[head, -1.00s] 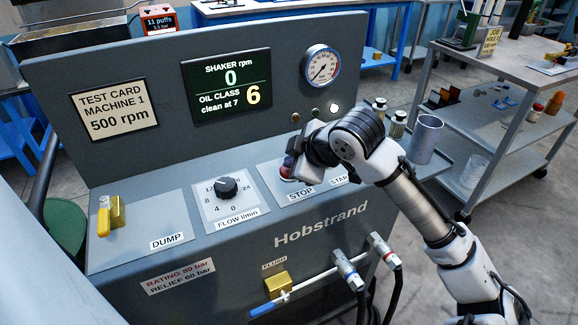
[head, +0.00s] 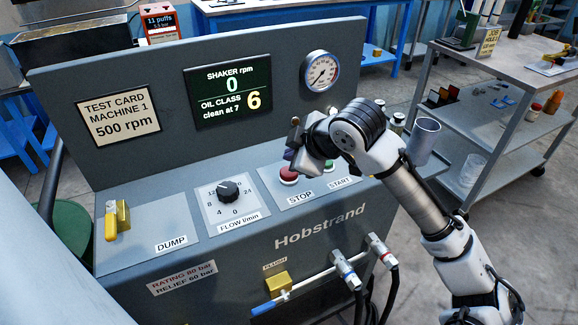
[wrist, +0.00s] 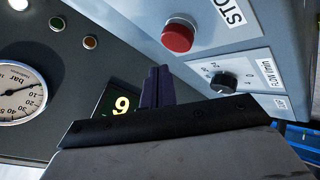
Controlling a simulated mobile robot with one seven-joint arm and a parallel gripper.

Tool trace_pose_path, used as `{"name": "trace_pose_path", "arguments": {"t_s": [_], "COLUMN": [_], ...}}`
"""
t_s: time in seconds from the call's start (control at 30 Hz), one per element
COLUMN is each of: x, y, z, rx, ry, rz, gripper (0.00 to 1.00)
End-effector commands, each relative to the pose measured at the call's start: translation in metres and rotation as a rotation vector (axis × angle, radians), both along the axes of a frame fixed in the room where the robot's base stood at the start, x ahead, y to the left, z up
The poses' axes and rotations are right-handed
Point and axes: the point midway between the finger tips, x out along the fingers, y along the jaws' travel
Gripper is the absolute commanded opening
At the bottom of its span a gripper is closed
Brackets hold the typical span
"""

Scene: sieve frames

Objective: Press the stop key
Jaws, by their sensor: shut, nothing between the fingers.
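The stop key (head: 289,174) is a red round button on the sloping panel, above the STOP label (head: 300,196). In the wrist view the stop key (wrist: 178,37) stands clear, with its whole red cap showing. My gripper (head: 290,154) is shut and empty, just above the stop key in the head view, its fingertips apart from it. In the wrist view the dark shut fingers (wrist: 157,86) point up the picture, below and left of the red cap. The display (head: 228,93) reads shaker 0 rpm and oil class 6.
The START label (head: 339,183) is right of the stop key, partly near my wrist. The flow knob (head: 228,191) and yellow dump lever (head: 118,220) are to the left. A pressure gauge (head: 320,71) sits on the upright panel behind. A metal cup (head: 424,140) stands to the right.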

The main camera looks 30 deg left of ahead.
Motion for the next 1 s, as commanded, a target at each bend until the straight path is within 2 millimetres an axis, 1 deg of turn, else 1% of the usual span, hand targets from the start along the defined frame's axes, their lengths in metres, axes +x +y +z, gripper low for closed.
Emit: {"name": "trace_pose_path", "arguments": {"t_s": [0.03, 0.2, 0.3, 1.0], "x": [0.0, 0.0, 0.0, 0.0], "y": [0.0, 0.0, 0.0, 0.0], "z": [0.011, 0.028, 0.035, 0.034], "rx": [0.001, 0.001, 0.0, 0.001], "ry": [0.0, 0.0, 0.001, 0.0], "rz": [0.001, 0.001, 0.001, 0.001], "gripper": [0.0, 0.0, 0.0, 0.0]}}
